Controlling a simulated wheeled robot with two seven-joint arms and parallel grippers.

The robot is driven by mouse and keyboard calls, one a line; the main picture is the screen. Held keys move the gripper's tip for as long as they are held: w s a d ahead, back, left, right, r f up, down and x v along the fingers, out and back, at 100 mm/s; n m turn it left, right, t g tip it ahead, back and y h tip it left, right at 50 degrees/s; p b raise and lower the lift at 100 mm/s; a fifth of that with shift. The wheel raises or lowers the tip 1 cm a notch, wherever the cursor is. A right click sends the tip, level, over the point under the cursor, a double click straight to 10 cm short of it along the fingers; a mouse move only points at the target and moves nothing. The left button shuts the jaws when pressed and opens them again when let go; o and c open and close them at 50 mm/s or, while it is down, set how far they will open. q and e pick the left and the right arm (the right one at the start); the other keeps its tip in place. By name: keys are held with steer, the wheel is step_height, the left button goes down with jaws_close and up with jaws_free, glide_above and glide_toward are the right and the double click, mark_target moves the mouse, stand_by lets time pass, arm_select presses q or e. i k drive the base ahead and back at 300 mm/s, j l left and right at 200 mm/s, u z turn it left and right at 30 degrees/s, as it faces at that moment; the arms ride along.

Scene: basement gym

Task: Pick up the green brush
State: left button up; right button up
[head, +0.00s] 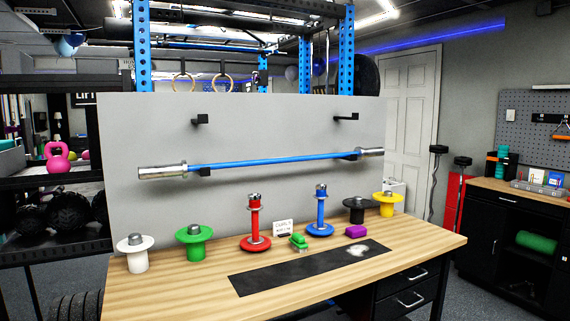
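The green brush (298,240) lies on the wooden workbench (180,287), near the middle of its top. It is small, with a green back and a paler underside. It sits just behind the black mat (285,272) and in front of a small white card (283,227). The red spool-like stand is to its left and the blue one to its right, both apart from it. Neither of my grippers is in view.
Red (255,225) and blue (320,213) stands rise beside the brush. White, green, black and yellow spools line the bench's back. A blue barbell (265,162) hangs on the grey panel (270,125). The bench front is clear.

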mark_target(297, 241)
steer(key=i+l, duration=0.2)
steer(key=l, duration=0.25)
steer(key=i+l, duration=0.25)
steer(key=l, duration=0.15)
steer(key=i+l, duration=0.2)
steer(key=l, duration=0.25)
steer(key=i+l, duration=0.25)
steer(key=l, duration=0.2)
steer(key=i+l, duration=0.2)
steer(key=l, duration=0.2)
steer(key=i+l, duration=0.25)
steer(key=l, duration=0.2)
steer(key=k+z, duration=0.05)
